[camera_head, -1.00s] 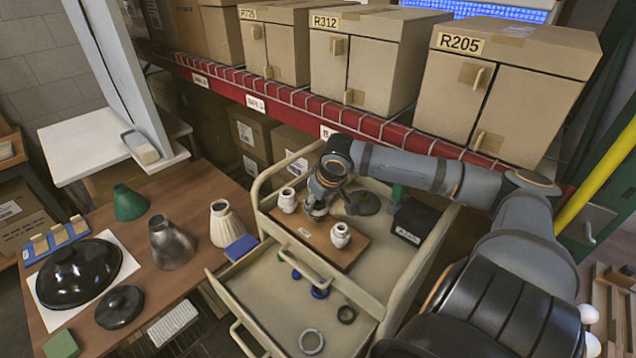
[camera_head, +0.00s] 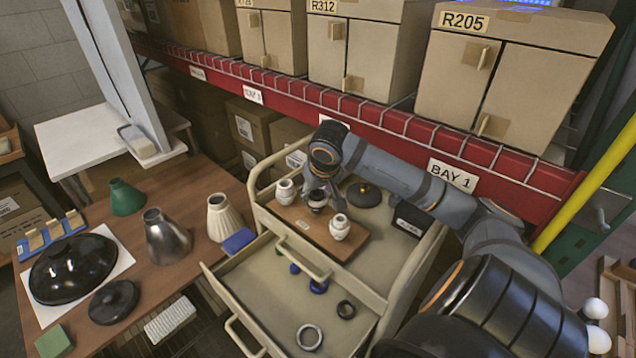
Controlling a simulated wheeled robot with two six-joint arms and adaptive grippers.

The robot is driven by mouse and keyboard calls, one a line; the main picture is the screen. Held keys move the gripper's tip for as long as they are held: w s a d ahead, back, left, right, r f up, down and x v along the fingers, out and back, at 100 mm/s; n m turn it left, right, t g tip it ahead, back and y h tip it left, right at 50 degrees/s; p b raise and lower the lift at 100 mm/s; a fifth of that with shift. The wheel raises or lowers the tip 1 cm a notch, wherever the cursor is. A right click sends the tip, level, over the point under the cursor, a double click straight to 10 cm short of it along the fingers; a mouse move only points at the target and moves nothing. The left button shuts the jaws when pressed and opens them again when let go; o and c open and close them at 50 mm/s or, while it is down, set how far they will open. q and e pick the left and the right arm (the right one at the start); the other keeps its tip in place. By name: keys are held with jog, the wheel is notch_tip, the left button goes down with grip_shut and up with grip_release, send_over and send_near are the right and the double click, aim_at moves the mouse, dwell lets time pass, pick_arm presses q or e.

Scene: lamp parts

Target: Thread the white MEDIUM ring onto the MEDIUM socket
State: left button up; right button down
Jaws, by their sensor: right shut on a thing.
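A brown board (camera_head: 300,226) on top of the cream cart carries white sockets: one at its left end (camera_head: 284,190), one at its right end (camera_head: 340,228). Between them, a small pale piece (camera_head: 317,204) shows under my right gripper (camera_head: 318,198), too covered to tell socket from ring. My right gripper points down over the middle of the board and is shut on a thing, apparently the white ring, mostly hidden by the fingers. I cannot tell whether the ring is around a socket. The size labels are not readable. My left gripper is not in view.
The open drawer (camera_head: 262,312) holds a pale grey ring (camera_head: 309,337), a black ring (camera_head: 346,310) and small blue rings (camera_head: 318,286). A dark disc (camera_head: 363,195) and a black box (camera_head: 408,220) stand behind the board. A wooden table (camera_head: 190,262) with lamp shades is at left.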

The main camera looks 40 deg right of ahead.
jog(key=shift+a+m, duration=0.2)
jog(key=shift+m, duration=0.1)
jog(key=shift+d+m+g+h+p, duration=0.1)
jog(key=shift+m+g+h+p, duration=0.3)
jog(key=shift+m+p, duration=0.65)
jog(key=shift+s+d+r+m+p, duration=0.1)
jog(key=shift+s+d+m+p, duration=0.2)
jog(key=shift+s+m+p, duration=0.15)
jog(key=shift+d, duration=0.15)
jog(key=c, duration=2)
grip_release()
jog(key=shift+d+m, duration=0.2)
jog(key=shift+m, duration=0.1)
jog(key=shift+s, duration=0.1)
jog(key=shift+a+h, duration=0.1)
jog(key=shift+h, duration=0.2)
